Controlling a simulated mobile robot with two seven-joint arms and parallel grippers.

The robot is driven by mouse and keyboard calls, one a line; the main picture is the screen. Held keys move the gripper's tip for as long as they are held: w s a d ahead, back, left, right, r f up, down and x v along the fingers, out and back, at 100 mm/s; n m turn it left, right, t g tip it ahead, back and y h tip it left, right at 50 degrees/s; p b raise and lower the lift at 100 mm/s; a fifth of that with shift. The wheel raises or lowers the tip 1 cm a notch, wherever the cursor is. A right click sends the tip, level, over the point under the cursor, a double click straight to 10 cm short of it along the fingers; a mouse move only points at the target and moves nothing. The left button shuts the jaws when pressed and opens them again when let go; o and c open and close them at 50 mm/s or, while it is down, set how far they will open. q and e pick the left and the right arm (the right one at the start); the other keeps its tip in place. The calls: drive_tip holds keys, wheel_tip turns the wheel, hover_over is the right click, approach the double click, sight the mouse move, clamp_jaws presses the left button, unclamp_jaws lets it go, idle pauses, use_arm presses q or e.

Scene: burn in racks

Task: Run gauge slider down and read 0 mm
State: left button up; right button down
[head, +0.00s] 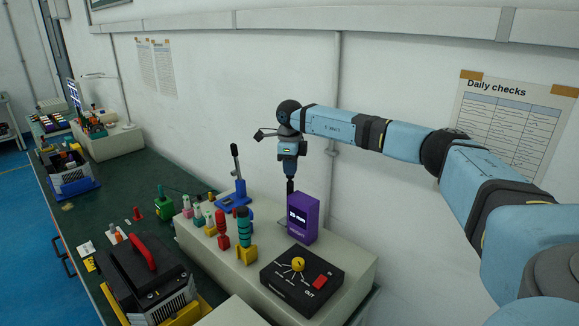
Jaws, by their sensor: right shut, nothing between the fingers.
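A purple gauge box (303,219) stands upright on the pale raised bench top. Its dark display (297,217) shows a figure in mm that looks like two digits; I cannot read it surely. My right gripper (290,188) points down just above the left top edge of the purple box, its thin fingers shut and empty. I cannot tell whether the fingertips touch the box. No slider can be clearly made out; a part of the gauge may be hidden behind the box or the fingers. My left gripper is not in view.
A black control box (301,280) with a yellow knob and red switch sits in front. The wall is close behind.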

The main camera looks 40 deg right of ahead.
drive_tip(key=shift+f+b, duration=0.5)
drive_tip(key=shift+f, duration=0.85)
wheel_tip(320, 180, up, 5)
drive_tip(key=p, duration=0.3)
drive_tip(key=shift+f, duration=0.2)
drive_tip(key=shift+r+p, duration=1.4)
drive_tip(key=shift+r, duration=0.25)
drive_tip(key=shift+r+p, duration=0.75)
drive_tip(key=shift+r, duration=0.35)
